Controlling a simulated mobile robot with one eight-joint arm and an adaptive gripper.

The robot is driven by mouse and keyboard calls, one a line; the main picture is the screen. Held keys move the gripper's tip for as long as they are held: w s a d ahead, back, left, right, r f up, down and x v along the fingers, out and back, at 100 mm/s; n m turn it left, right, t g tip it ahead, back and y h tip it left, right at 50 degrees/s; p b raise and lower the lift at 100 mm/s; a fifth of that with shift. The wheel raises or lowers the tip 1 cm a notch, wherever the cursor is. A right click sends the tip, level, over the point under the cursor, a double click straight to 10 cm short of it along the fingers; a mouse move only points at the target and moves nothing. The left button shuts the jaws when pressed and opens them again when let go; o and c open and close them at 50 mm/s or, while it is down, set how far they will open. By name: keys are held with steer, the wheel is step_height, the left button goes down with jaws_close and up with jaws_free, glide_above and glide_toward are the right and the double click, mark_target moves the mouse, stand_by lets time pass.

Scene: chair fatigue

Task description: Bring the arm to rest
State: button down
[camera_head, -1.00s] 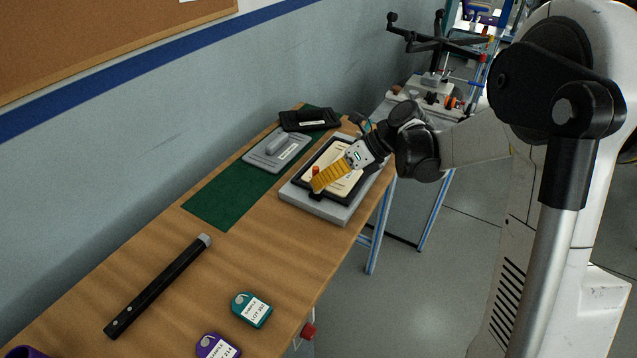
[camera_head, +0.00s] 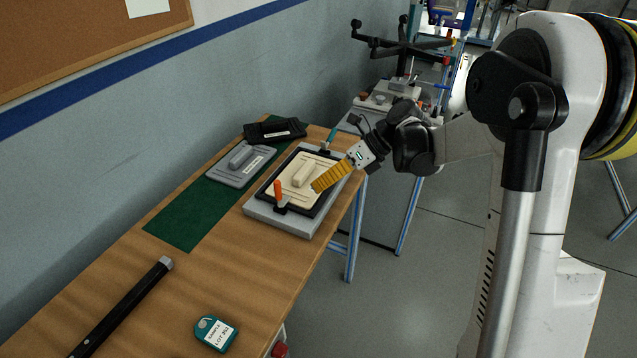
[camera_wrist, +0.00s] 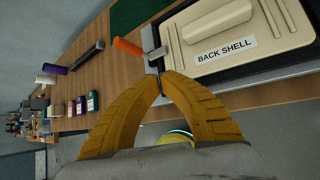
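My gripper (camera_head: 316,187) has yellow ribbed fingers and hangs over the right side of the cream back shell (camera_head: 297,180). In the wrist view its two fingers bow outward and their tips (camera_wrist: 161,86) come together, with nothing visible between them. The back shell, labelled "BACK SHELL" in the wrist view (camera_wrist: 222,35), sits in a dark frame on a grey fixture (camera_head: 270,220). An orange-handled clamp (camera_head: 278,192) stands at the fixture's front edge. In the wrist view the clamp (camera_wrist: 127,46) lies just beyond the fingertips; I cannot tell whether they touch it.
A grey part (camera_head: 240,166) and a black tray (camera_head: 274,131) lie at the back on a green mat (camera_head: 185,222). A black bar (camera_head: 122,310) and a teal tag (camera_head: 215,334) lie nearer on the wooden table (camera_head: 205,282). A dark chair base (camera_head: 400,45) stands behind.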

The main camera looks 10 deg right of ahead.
steer(key=s+d+r+n+t+h, duration=0.2)
steer(key=s+n+h, duration=0.1)
steer(key=s+n, duration=0.4)
steer(key=s+d+r+n+t+h, duration=0.2)
steer(key=s+n+h, duration=0.1)
steer(key=s+n, duration=0.5)
steer(key=s+d+r+n+t+h, duration=0.1)
steer(key=s+d+r+n+h, duration=0.1)
steer(key=s+n, duration=0.5)
steer(key=r+n+h, duration=0.1)
steer(key=n, duration=0.4)
steer(key=shift+s+t, duration=0.15)
steer(key=shift+t, duration=0.25)
steer(key=shift+d+r, duration=0.1)
